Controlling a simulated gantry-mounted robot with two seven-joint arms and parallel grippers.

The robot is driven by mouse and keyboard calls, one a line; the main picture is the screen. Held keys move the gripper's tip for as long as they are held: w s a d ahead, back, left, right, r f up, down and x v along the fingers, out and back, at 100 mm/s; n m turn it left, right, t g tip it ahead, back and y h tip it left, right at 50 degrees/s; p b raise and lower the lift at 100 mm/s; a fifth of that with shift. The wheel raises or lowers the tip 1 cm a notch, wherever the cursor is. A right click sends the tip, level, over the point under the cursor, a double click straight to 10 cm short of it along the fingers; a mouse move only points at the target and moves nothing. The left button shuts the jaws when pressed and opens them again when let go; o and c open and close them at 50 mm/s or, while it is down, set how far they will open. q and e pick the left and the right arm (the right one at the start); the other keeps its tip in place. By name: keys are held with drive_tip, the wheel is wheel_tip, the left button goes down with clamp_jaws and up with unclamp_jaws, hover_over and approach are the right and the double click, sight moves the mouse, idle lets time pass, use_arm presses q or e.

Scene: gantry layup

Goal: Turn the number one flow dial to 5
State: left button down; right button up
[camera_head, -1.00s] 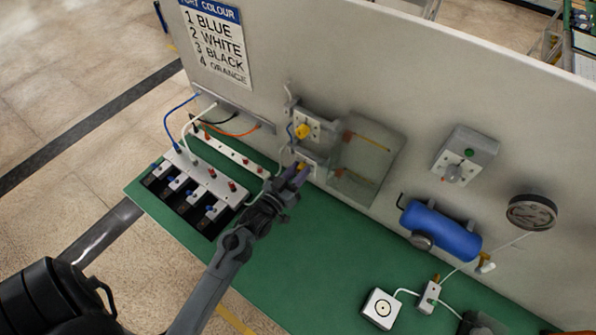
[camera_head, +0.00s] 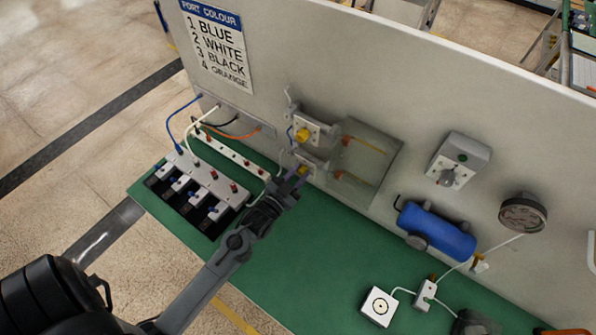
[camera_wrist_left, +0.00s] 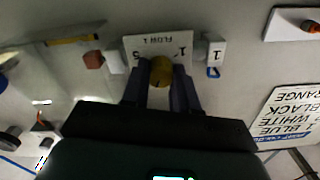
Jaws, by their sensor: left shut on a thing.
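The number one flow dial is a yellow knob (camera_wrist_left: 162,71) on a white plate (camera_wrist_left: 158,45) marked "FLOW 1", upside down in the left wrist view. A 5 shows at the plate's left and a 1 at its right there. My left gripper (camera_wrist_left: 161,88) is shut on the knob, one dark finger on each side. In the head view the same knob (camera_head: 303,170) is the lower of two yellow knobs, with my left gripper (camera_head: 295,178) at it. The knob's pointer setting is too small to read. My right gripper is not in view.
The other yellow knob (camera_head: 303,134) sits just above on the panel. A clear box (camera_head: 365,160) stands out to its right. A white valve block (camera_head: 205,183) with coloured hoses is at left. A blue tank (camera_head: 437,231) is at right. The green bench between is clear.

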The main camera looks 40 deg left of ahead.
use_arm(q)
drive_tip(key=m+p, duration=0.2)
drive_tip(key=m, duration=0.2)
drive_tip(key=shift+r+m, duration=0.15)
drive_tip(key=shift+m, duration=0.15)
drive_tip(key=m+p, duration=0.2)
drive_tip(key=m, duration=0.2)
drive_tip(key=shift+m, duration=0.3)
drive_tip(key=m+p, duration=0.2)
drive_tip(key=m, duration=0.3)
drive_tip(key=shift+f+m+p, duration=0.2)
drive_tip(key=shift+m+p, duration=0.75)
drive_tip(key=shift+m, duration=1.25)
drive_tip(key=c, duration=0.9)
unclamp_jaws()
drive_tip(key=shift+o, duration=0.2)
